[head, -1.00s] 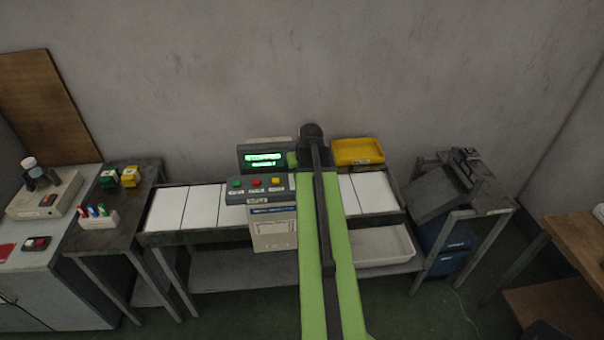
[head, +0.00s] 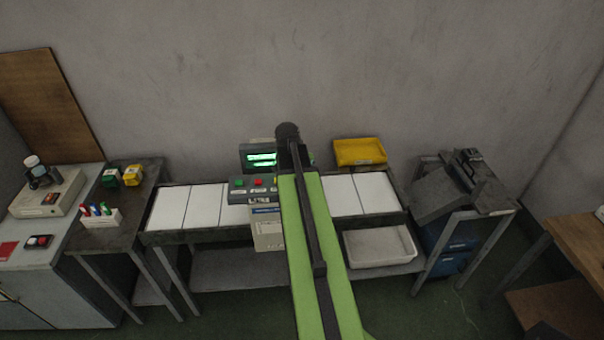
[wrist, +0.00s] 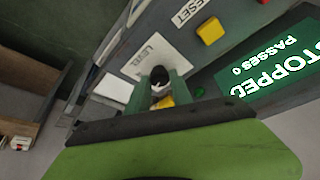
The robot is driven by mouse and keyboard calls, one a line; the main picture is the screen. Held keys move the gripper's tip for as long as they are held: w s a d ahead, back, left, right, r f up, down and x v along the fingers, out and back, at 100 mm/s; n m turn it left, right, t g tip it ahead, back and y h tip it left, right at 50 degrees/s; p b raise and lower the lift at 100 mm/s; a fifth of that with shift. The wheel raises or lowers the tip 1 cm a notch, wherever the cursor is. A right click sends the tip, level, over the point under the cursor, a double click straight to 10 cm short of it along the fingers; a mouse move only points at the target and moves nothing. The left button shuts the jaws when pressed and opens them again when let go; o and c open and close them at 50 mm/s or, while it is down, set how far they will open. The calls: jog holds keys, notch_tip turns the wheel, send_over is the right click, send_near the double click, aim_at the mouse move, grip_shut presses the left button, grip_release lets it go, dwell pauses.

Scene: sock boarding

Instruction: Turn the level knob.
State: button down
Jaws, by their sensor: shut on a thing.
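The level knob (wrist: 159,75) shows in the wrist view as a small dark, round-topped part with a white band, beside a white label reading LEVEL (wrist: 152,55). My gripper (wrist: 160,84) has its green fingers on both sides of the knob and is shut on it. A yellow patch shows just below the knob between the fingers; I cannot tell what it belongs to. In the head view my arm covers the knob and the fingers. The control panel (head: 247,196) with green and red buttons shows left of my arm.
A lit display (wrist: 285,65) reads STOPPED and PASSES 0. A yellow button (wrist: 210,30) sits by the RESET label (wrist: 188,10). In the head view, a yellow bin (head: 359,151) stands behind the conveyor (head: 375,194), and a white tray (head: 379,246) lies below it.

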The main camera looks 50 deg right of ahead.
dwell(0.4)
jog(key=c, duration=1.1)
grip_release()
jog(key=shift+c, duration=0.2)
jog(key=p+v, duration=1.6)
jog(key=v, duration=0.1)
jog(key=shift+r, duration=0.25)
jog(key=shift+w, duration=0.1)
